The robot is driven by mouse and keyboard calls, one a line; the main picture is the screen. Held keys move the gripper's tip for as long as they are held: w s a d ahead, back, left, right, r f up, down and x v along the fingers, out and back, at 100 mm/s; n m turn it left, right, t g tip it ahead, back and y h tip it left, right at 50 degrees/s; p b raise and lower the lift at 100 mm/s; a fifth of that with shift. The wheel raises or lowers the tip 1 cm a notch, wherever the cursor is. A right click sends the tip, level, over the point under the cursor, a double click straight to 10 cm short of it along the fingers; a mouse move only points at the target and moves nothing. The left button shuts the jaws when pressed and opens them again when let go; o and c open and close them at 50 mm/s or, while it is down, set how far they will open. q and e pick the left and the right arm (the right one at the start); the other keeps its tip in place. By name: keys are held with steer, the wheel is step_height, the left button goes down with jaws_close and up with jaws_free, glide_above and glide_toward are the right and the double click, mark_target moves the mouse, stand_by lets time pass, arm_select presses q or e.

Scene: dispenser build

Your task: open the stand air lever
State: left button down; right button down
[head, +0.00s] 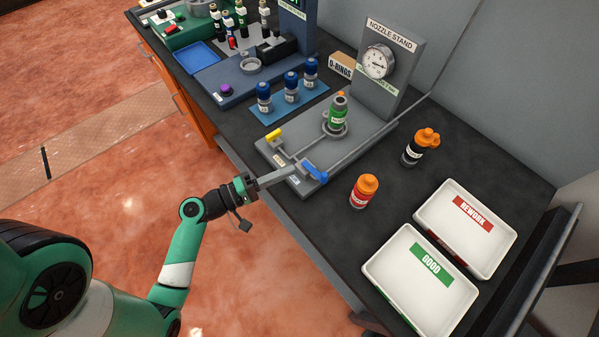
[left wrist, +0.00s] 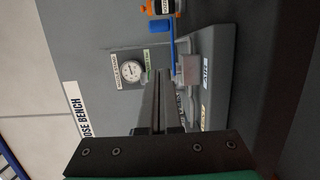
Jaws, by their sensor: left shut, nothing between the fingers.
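The nozzle stand (head: 392,65) has a grey base with a gauge (head: 379,62) on its upright. A blue lever (head: 315,173) sits at the base's front right corner, beside the label that seems to read AIR (left wrist: 206,71). The blue lever also shows in the left wrist view (left wrist: 161,27). A yellow lever (head: 274,135) is at the base's front left. A green bottle (head: 338,114) stands upright in the stand's round holder. My left gripper (head: 294,171) is shut and empty, its tips close to the blue lever; contact cannot be told. My right gripper is out of view.
A red bottle (head: 364,191) and a black bottle (head: 415,152), both orange-capped, stand right of the base. The GOOD tray (head: 376,272) and REWORK tray (head: 503,250) lie further right. Several blue-capped bottles (head: 291,87) stand on a blue mat to the left.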

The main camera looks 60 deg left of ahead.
mark_target(317, 176)
arm_select(q)
steer(key=shift+w, duration=0.1)
steer(key=shift+w+d+f, duration=0.1)
steer(key=shift+w, duration=0.15)
steer(key=w, duration=0.3)
steer(key=w+b, duration=0.1)
steer(key=w, duration=0.5)
steer(key=shift+w+d, duration=0.3)
steer(key=shift+w, duration=0.1)
steer(key=s+d, duration=0.2)
steer(key=s, duration=0.1)
steer(key=shift+d, duration=0.35)
steer(key=shift+s, duration=0.1)
steer(key=shift+d, duration=0.1)
